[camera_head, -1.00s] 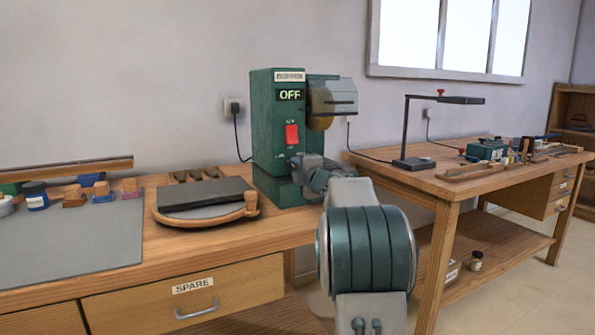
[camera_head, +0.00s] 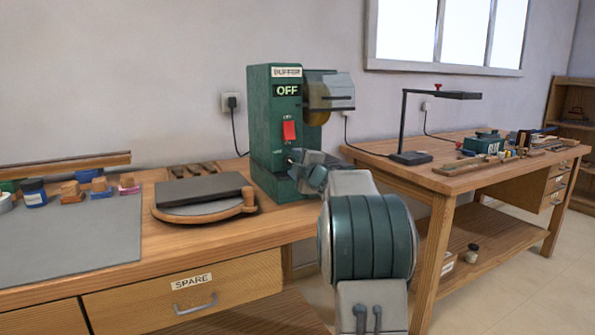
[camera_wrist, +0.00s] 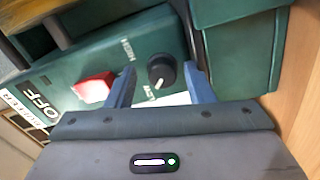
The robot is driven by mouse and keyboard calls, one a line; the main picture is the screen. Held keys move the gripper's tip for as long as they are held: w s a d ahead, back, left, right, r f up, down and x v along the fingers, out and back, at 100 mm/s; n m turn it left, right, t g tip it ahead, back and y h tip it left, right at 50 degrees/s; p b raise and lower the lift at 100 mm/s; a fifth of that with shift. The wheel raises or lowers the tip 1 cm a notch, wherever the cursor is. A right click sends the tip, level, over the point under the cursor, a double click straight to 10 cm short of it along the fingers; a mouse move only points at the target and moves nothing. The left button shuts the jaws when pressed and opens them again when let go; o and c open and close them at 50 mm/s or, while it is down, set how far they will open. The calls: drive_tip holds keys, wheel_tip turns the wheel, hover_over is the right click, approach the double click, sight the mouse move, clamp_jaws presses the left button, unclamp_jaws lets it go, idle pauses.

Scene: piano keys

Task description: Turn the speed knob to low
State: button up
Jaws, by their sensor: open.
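The green buffer machine (camera_head: 262,130) stands on the bench with an OFF sign and a red switch (camera_head: 289,131). In the wrist view, the black round speed knob (camera_wrist: 161,69) sits on the green panel between the HIGH and LOW lettering. Its white pointer mark points down in the picture, close to LOW. My gripper (camera_wrist: 159,76) is open, with one blue finger on each side of the knob and a visible gap to each. In the head view, my gripper (camera_head: 297,163) is up against the machine's front, and the knob is largely hidden there.
The red switch (camera_wrist: 93,87) lies just left of my left finger in the wrist view. A round wooden-edged board with a dark slab (camera_head: 200,190) lies left of the machine. A second bench (camera_head: 475,165) with a black lamp (camera_head: 405,130) stands to the right.

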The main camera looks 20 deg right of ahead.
drive_tip(key=s+m+p, duration=0.7)
drive_tip(key=s+m, duration=0.7)
drive_tip(key=m, duration=0.1)
drive_tip(key=s+a+r+m+g+h+p, duration=0.1)
drive_tip(key=s+a+r+g+p, duration=0.2)
drive_tip(key=s+a+g+p, duration=0.2)
drive_tip(key=s+a+r+m+g+h+p, duration=0.1)
drive_tip(key=s+a+r+g+p, duration=0.3)
drive_tip(key=s+a+p, duration=0.4)
drive_tip(key=s+g+h+p, duration=0.1)
drive_tip(key=s+p, duration=0.2)
drive_tip(key=shift+a+m+p, duration=0.15)
drive_tip(key=shift+m+p, duration=0.15)
drive_tip(key=shift+p, duration=0.1)
